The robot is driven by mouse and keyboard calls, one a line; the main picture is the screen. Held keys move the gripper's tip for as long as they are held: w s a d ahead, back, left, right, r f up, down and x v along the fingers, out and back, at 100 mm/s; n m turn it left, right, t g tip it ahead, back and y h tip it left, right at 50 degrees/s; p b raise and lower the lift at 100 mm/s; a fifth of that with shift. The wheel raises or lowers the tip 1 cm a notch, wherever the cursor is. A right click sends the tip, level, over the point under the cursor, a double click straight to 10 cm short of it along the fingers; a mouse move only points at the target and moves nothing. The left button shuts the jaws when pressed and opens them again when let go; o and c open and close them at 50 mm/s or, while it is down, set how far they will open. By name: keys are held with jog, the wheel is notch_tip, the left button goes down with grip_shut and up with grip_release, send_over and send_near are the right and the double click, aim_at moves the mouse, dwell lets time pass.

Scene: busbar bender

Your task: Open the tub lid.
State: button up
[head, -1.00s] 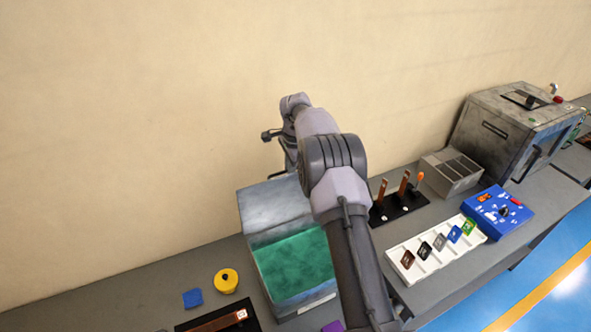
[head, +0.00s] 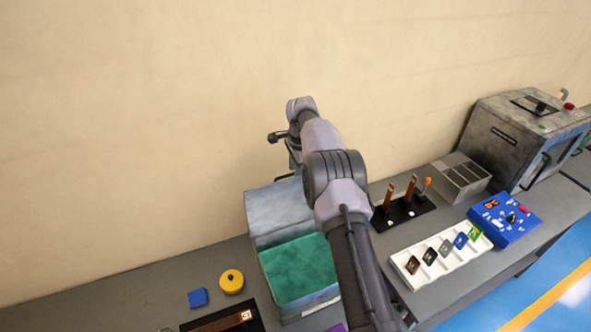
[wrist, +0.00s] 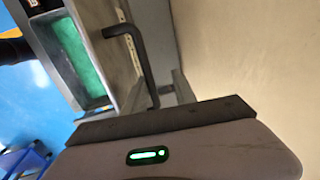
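The tub (head: 310,307) is a grey box on the bench with a green interior. Its lid (head: 278,213) is a grey panel standing raised at the tub's wall side, so the tub is open at the top. In the wrist view the green interior (wrist: 75,52) shows at upper left, with the grey lid panel beside it. A dark bent handle (wrist: 140,60) stands off the lid, its lower end close to the dark edge of my gripper's body. In the head view my gripper is behind the lid, mostly hidden by my arm and the lid. Its fingertips are not clearly visible.
A yellow round container (head: 231,281) and a blue block (head: 198,298) lie left of the tub. To the right are a black holder with copper bars (head: 405,212), a white tray (head: 440,259), a blue control box (head: 505,217) and a grey machine (head: 515,140). The wall is close behind.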

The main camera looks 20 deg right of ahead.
jog(key=shift+r, duration=0.15)
jog(key=s+r, duration=0.1)
jog(key=r, duration=0.7)
jog(key=s+r, duration=0.2)
jog(key=r, duration=0.7)
jog(key=shift+s, duration=0.25)
